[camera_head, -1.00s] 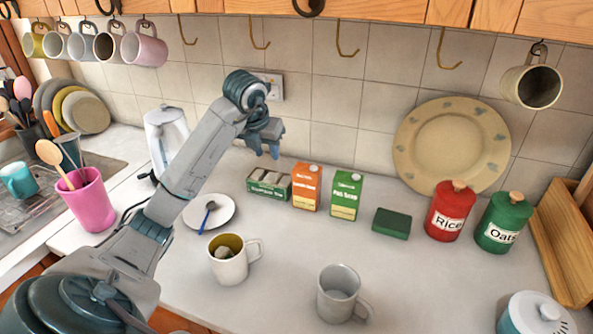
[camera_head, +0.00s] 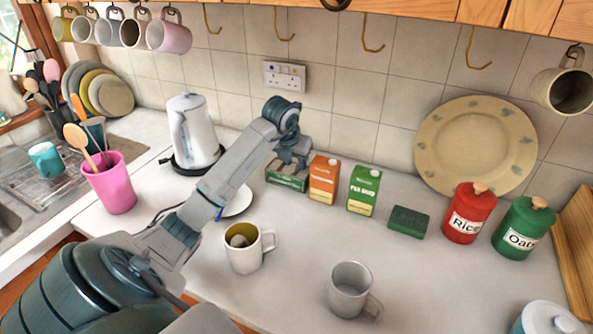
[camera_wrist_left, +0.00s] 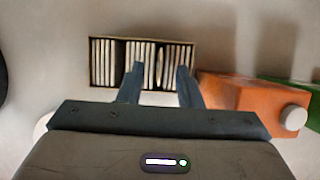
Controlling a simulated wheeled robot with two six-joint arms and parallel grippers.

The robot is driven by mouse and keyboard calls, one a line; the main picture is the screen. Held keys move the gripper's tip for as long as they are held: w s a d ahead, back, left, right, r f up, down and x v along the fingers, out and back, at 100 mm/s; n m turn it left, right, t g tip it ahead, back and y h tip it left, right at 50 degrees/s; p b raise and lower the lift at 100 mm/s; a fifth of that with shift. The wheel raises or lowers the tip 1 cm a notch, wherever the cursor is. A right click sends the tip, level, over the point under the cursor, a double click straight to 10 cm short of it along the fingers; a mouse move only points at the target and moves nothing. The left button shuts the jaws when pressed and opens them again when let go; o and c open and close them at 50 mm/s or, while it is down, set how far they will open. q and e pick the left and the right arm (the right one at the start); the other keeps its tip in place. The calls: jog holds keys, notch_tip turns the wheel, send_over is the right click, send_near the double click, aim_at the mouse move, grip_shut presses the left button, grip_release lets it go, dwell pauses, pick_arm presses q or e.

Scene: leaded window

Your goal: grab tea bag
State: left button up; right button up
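A green box of tea bags (camera_head: 287,180) stands on the counter near the back wall, left of the orange carton. In the left wrist view the open box (camera_wrist_left: 92,62) holds rows of pale tea bags (camera_wrist_left: 107,62) standing on edge, with a dark gap left of centre. My left gripper (camera_head: 290,166) is directly over the box; the arm hides part of it. In the left wrist view the gripper's two fingers (camera_wrist_left: 160,68) are apart, their tips over the right-hand row. Whether they reach between the bags, I cannot tell. My right gripper is not in view.
An orange carton (camera_head: 323,180) and a green carton (camera_head: 364,191) stand close right of the box. A white kettle (camera_head: 193,130) is to the left. A mug with a tea bag inside (camera_head: 244,252) and an empty mug (camera_head: 348,288) stand in front.

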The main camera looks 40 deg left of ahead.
pick_arm(q)
jog(key=shift+w+f, duration=0.15)
jog(key=shift+f, duration=0.2)
grip_shut()
